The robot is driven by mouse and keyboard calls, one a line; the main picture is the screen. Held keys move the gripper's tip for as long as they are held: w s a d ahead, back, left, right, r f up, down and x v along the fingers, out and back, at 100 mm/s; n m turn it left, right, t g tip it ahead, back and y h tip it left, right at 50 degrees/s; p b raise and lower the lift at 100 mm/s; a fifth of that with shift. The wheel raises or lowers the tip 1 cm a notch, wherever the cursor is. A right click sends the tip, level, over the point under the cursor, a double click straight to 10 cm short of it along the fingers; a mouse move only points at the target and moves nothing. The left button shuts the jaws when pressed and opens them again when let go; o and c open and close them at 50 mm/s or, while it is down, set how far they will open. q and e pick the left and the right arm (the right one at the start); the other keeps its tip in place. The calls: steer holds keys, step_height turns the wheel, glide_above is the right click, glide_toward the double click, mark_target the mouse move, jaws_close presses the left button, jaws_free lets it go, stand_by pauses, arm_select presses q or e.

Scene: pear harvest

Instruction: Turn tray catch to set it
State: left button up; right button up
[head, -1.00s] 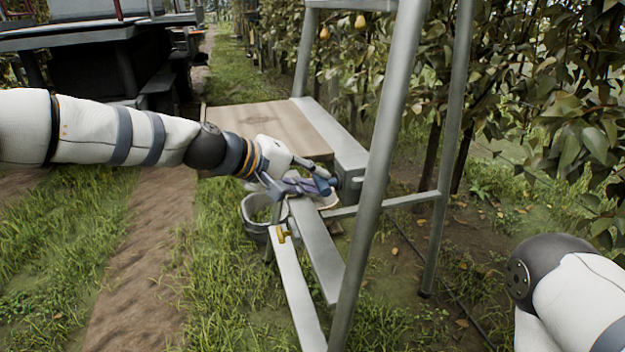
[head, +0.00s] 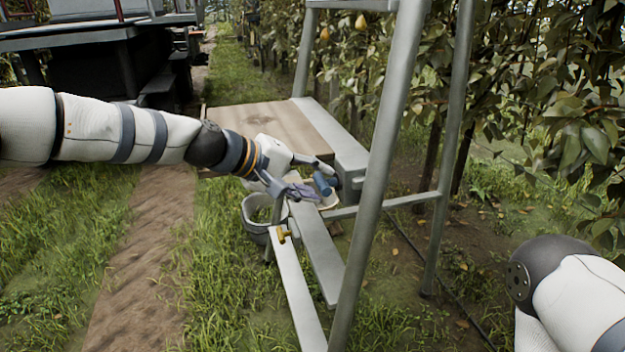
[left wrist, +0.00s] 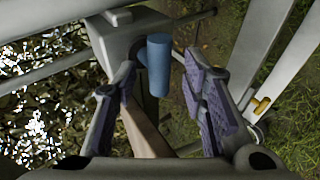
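The tray catch appears to be the blue cylindrical handle (head: 322,184) on the end of the grey metal box beam beside the wooden board. It also shows in the left wrist view (left wrist: 158,65), standing out from the grey box (left wrist: 125,35). My left gripper (head: 310,180) is at the handle. In the left wrist view its purple-padded fingers (left wrist: 160,85) are spread, one on each side of the handle, with visible gaps. The handle's mount is partly hidden by the handle. My right arm (head: 565,290) shows at lower right; its gripper is out of view.
The wooden board (head: 270,125) lies behind the gripper. A ladder leg (head: 375,180) stands close on its right. Pear foliage (head: 560,110) fills the right; grass is open at left.

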arm_select(q)
steer(key=v, duration=1.2)
steer(key=s+f+g+y, duration=0.15)
steer(key=s+f, duration=0.35)
steer(key=f, duration=0.5)
steer(key=s+f+g+y, duration=0.15)
steer(key=s+f, duration=0.35)
steer(key=f, duration=0.5)
steer(key=s+a+f+m+g+y+p, duration=0.1)
steer(key=s+a+f+g+y, duration=0.1)
steer(key=s+f, duration=0.9)
steer(key=s+a+f+m+g+y, duration=0.1)
steer(key=s+a, duration=0.2)
steer(key=s, duration=0.6)
steer(key=s+a+f+m+g+y+p, duration=0.1)
steer(key=s+a, duration=0.3)
steer(key=s, duration=0.6)
steer(key=s+a+f+m+g+y, duration=0.1)
steer(key=s+a+y, duration=0.1)
steer(key=s, duration=0.7)
steer(key=shift+s+a+m+y, duration=0.3)
steer(key=shift+s+a, duration=0.05)
steer(key=shift+a, duration=0.35)
arm_select(e)
steer(key=shift+t, duration=0.6)
steer(key=w+r, duration=0.2)
steer(key=r, duration=0.1)
steer(key=shift+w, duration=0.4)
